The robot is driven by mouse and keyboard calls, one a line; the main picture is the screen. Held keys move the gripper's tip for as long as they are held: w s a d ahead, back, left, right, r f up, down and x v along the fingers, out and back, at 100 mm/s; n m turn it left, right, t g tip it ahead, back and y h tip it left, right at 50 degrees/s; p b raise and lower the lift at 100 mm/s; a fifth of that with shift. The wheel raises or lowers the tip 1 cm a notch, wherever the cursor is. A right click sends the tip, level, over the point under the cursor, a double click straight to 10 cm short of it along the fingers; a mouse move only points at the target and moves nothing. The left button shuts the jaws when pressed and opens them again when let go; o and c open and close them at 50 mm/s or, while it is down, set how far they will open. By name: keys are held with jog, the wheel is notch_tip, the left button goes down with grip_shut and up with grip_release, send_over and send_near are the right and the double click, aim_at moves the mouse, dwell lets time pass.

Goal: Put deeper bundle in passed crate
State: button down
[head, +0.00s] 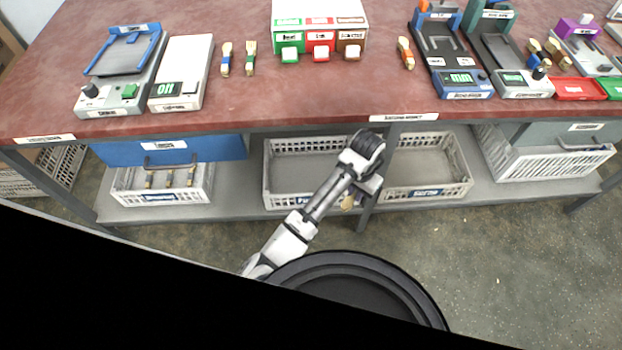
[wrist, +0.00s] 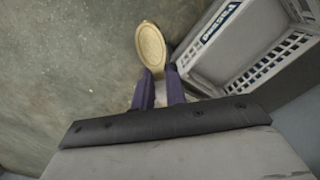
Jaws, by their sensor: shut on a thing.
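My gripper (wrist: 160,78) is shut on a pale wooden spoon bundle (wrist: 151,48), whose oval bowl end sticks out past the fingers in the wrist view. In the head view the bundle (head: 348,203) shows small beneath my wrist, in front of the lower shelf, and is partly hidden. A grey crate (head: 285,203) stands behind and left of it, and another grey crate (head: 440,190) stands to its right. A crate with a blue label (wrist: 222,22) is just right of the bundle in the wrist view, apart from it. I cannot read the crate labels surely.
A left crate (head: 190,197) holds several spoon bundles. A white crate (head: 545,168) stands far right on the shelf. A table leg (head: 367,208) is close to my wrist. The red tabletop (head: 330,98) above carries presses, scales, buttons and loose bundles. The floor in front is clear.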

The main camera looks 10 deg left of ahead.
notch_tip(320, 180, down, 7)
jog(key=n, duration=0.5)
jog(key=shift+w+d+f, duration=0.2)
jog(key=shift+w+d, duration=0.1)
jog(key=shift+d, duration=0.05)
